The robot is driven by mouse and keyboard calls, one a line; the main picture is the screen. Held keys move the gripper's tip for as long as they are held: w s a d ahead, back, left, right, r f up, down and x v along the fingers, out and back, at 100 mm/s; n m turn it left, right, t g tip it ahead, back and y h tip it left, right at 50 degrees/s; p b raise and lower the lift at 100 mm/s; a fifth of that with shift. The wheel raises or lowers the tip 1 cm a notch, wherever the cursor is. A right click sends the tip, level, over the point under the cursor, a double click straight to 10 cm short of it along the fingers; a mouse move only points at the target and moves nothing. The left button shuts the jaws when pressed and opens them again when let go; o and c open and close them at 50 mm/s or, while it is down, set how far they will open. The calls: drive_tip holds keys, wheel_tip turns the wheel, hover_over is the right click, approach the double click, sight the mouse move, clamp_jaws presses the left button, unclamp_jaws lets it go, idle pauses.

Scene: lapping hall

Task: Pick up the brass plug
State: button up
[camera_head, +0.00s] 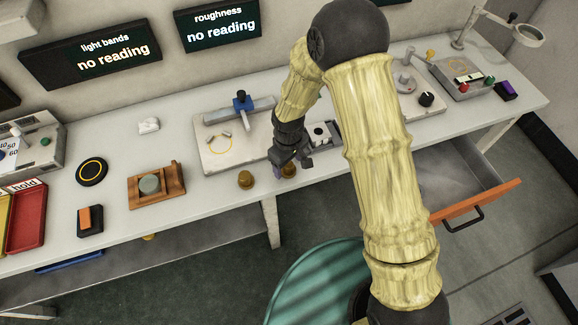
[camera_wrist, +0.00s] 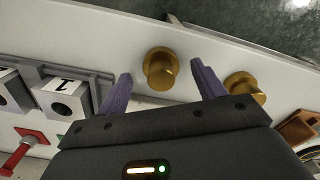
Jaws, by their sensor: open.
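Two brass plugs stand near the front edge of the bench. In the head view, the right plug (camera_head: 289,171) is partly hidden by my gripper (camera_head: 281,168), and the left plug (camera_head: 245,180) stands clear. In the wrist view, my open gripper (camera_wrist: 161,72) has its purple fingers apart, with one brass plug (camera_wrist: 160,67) between their tips in the picture. I cannot tell whether the tips are down at its height. The second brass plug (camera_wrist: 244,88) lies just outside the right finger.
A grey block holder with numbered blocks (camera_wrist: 65,98) is close to the left finger. A white plate (camera_head: 225,155) with a blue-knobbed device stands behind the plugs. An orange-fronted drawer (camera_head: 470,205) is open at right. A wooden holder (camera_head: 150,198) stands left.

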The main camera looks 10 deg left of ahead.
drive_tip(key=shift+f, duration=0.5)
drive_tip(key=shift+c, duration=0.4)
drive_tip(key=c, duration=1.2)
drive_tip(key=shift+r+b, duration=0.4)
drive_tip(key=shift+r, duration=4.65)
drive_tip(key=shift+c, duration=0.2)
